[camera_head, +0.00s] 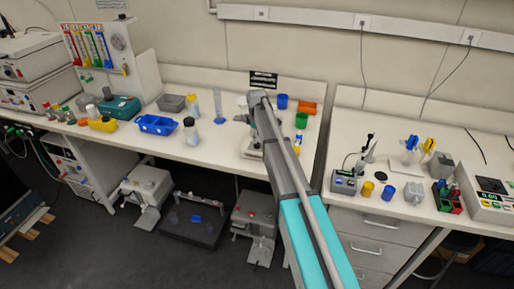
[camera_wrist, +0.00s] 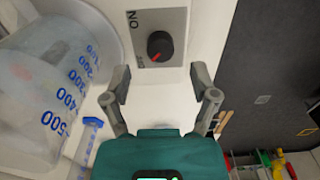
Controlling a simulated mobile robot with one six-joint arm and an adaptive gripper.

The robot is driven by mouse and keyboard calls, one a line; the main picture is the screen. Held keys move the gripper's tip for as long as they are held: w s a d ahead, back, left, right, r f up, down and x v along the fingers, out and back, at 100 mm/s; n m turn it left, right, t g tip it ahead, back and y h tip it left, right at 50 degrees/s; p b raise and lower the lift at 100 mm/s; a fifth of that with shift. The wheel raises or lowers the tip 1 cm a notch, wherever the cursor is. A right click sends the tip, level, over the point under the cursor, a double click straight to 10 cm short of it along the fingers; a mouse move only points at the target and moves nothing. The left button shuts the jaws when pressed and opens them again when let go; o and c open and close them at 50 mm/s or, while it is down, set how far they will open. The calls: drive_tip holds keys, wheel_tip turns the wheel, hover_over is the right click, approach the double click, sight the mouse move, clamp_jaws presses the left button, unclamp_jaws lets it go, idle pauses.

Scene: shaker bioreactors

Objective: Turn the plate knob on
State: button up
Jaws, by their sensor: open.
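The plate knob (camera_wrist: 159,46) is a round black dial with a red mark, on a grey panel (camera_wrist: 172,18) of a white device at the top of the wrist view. An ON label is at the panel's upper left and a smaller label, seemingly OFF, beside the knob. The red mark points down-left, toward the smaller label. My gripper (camera_wrist: 159,82) is open and empty, its two fingertips on either side below the knob, apart from it. In the head view my arm hides most of the device, and the knob cannot be made out.
A clear beaker (camera_wrist: 40,80) with blue graduations stands close left of my gripper in the wrist view.

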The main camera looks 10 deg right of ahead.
sight(257, 144)
drive_tip(key=shift+f+b, duration=1.7)
drive_tip(key=shift+f, duration=0.3)
clamp_jaws()
